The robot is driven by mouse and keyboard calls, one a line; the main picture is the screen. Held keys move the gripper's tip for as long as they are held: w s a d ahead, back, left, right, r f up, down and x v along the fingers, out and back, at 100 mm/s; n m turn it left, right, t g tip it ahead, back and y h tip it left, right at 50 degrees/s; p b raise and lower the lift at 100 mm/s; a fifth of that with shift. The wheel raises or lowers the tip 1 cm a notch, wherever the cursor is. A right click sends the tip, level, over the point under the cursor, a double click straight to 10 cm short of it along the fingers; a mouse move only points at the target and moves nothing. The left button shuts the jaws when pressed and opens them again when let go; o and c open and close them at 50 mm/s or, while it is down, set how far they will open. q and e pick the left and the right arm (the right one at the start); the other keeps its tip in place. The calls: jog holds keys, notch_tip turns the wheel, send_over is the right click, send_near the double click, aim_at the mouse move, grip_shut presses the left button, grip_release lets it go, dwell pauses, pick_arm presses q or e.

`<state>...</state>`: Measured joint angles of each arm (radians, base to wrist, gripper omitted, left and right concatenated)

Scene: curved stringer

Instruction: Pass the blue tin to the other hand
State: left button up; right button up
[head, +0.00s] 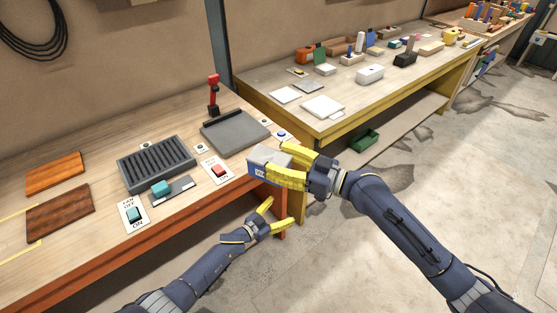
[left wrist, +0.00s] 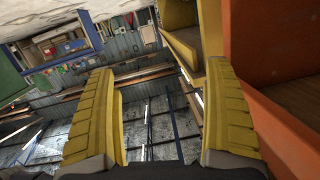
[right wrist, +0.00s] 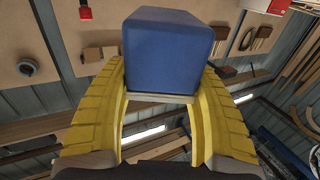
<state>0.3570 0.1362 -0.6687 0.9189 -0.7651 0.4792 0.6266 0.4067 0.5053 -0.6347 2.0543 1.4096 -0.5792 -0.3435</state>
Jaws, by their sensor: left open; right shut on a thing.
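The blue tin is a box with a pale grey top and a blue side in the head view (head: 262,157). In the right wrist view its blue body (right wrist: 172,52) fills the space between the fingertips. My right gripper (head: 270,161) is shut on the tin and holds it near the front edge of the workbench. My left gripper (head: 280,214) is open and empty, below and in front of the tin, apart from it. In the left wrist view the two yellow fingers (left wrist: 165,105) stand wide apart with nothing between them.
The workbench (head: 100,250) carries a slotted grey tray (head: 155,163), a flat grey plate (head: 235,131) with a red-handled tool, switches and brown wooden boards (head: 60,212). A yellow-edged table (head: 270,95) with many small items stands behind right. The floor at right is open.

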pick_arm(q)
jog(key=s+a+f+n+g+y, duration=0.1)
jog(key=s+a+f+n+y, duration=0.15)
jog(key=s+a+f, duration=0.4)
jog(key=s+a+f+n+y, duration=0.1)
jog(key=s+a+f+y, duration=0.25)
jog(key=s+f, duration=0.6)
jog(key=s+a+f+n+g+y, duration=0.1)
jog(key=s+a+f+n+y, duration=0.1)
jog(key=s+a+f, duration=0.6)
jog(key=s+a+f+g+y, duration=0.1)
jog(key=s+f, duration=0.3)
jog(key=s, duration=0.8)
jog(key=s+a+f+n+g+y, duration=0.1)
jog(key=s+a+f+g, duration=0.3)
jog(key=s, duration=0.8)
jog(key=s+a+f+g+y, duration=0.1)
jog(key=s+f, duration=0.5)
jog(key=s, duration=0.6)
jog(key=shift+s+a+f+n+g+y, duration=0.15)
jog(key=shift+s+a+n+g+y, duration=0.25)
jog(key=shift+a+g, duration=0.65)
